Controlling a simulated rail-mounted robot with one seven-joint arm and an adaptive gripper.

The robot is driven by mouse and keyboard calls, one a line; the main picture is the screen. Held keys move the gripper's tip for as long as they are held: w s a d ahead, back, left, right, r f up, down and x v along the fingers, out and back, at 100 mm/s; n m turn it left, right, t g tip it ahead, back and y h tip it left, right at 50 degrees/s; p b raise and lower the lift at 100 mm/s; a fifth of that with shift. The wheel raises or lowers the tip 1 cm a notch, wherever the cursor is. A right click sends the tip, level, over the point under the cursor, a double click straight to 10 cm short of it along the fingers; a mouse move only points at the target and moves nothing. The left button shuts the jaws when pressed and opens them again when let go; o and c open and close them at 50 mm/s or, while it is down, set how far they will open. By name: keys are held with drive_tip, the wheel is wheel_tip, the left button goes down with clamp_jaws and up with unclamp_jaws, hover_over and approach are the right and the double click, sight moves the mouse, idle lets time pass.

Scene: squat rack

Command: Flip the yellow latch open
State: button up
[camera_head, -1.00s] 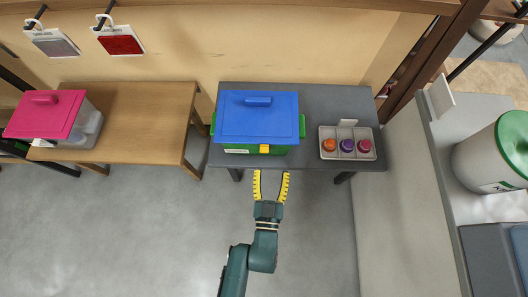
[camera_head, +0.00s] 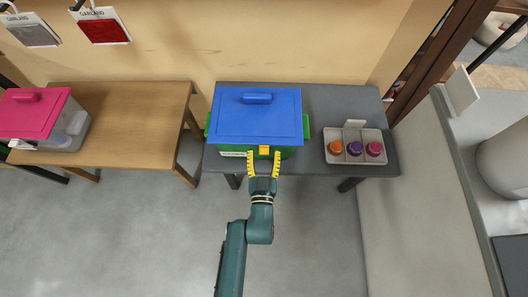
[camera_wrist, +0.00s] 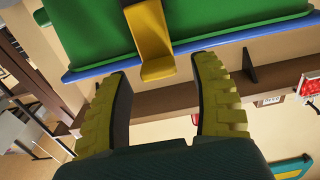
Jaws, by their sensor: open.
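The yellow latch (camera_head: 264,150) is on the front face of the green box (camera_head: 287,153), just below the edge of its blue lid (camera_head: 258,118). The lid lies flat on the box. My gripper (camera_head: 264,156) is open at the front of the box, its two yellow fingers on either side of the latch. In the wrist view the latch (camera_wrist: 149,40) shows above and between the fingertips (camera_wrist: 160,68), with free space between it and each finger. I cannot tell whether a finger touches the box front.
The box stands on a dark grey table (camera_head: 310,100). A tray (camera_head: 334,157) with orange, purple and magenta items is to its right. A wooden bench (camera_head: 130,120) with a pink-lidded bin (camera_head: 28,112) is to the left. The floor in front is clear.

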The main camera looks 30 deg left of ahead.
drive_tip(key=shift+w+a, duration=0.3)
drive_tip(key=shift+w, duration=0.35)
drive_tip(key=shift+s, duration=0.1)
clamp_jaws()
